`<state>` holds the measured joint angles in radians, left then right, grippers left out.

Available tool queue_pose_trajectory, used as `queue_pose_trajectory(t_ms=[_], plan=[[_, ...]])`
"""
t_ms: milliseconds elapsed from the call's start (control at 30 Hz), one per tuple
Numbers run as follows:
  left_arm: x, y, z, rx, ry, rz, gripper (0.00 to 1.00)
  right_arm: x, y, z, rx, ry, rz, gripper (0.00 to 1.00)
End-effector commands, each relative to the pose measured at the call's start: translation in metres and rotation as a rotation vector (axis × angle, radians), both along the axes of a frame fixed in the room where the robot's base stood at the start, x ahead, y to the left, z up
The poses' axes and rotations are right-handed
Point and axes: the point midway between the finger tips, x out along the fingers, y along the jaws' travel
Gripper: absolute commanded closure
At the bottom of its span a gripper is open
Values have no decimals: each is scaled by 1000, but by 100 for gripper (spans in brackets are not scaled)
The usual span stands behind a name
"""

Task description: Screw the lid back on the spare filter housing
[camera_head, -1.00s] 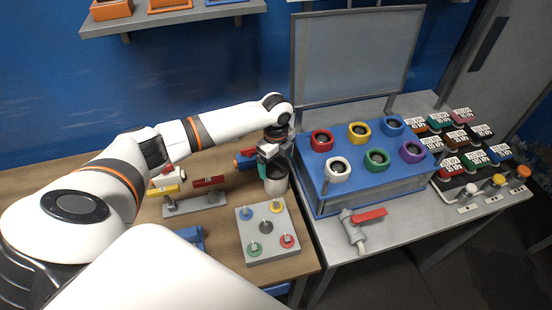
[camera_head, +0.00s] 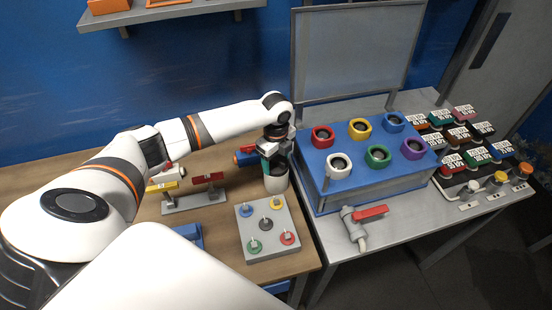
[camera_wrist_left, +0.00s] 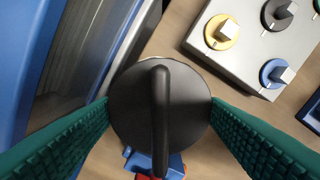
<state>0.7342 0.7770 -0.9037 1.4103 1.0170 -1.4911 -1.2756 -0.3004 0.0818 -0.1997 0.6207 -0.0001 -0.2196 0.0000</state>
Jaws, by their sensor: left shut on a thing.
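The spare filter housing (camera_head: 276,184) is a pale upright cylinder on the wooden bench in the head view, right of the valve rack. Its black round lid (camera_wrist_left: 135,108) fills the middle of the left wrist view, with a raised bar across it. A thin pale rim shows just past the lid's upper edge. My left gripper (camera_head: 274,166) comes down from above the housing. In the left wrist view its green ribbed fingers (camera_wrist_left: 160,112) press on opposite sides of the lid. The lid sits on or just over the housing mouth; the thread is hidden. My right gripper is not in view.
A grey plate with coloured knobs (camera_head: 244,222) lies close in front of the housing. A rack with yellow and red handles (camera_head: 195,206) stands to the left. The blue box with coloured rings (camera_head: 318,182) is close on the right. A red-handled valve (camera_head: 369,212) is in front of it.

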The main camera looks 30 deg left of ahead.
Motion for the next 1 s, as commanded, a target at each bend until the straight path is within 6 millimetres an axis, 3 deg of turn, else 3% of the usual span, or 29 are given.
queue_pose_trajectory(t_ms=[300,733,1000], plan=[[0,0,0,0,1,-413,65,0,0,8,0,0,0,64],[0,0,-1,1,2,-501,65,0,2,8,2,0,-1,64],[0,0,0,1,1,-864,65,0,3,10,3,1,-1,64]])
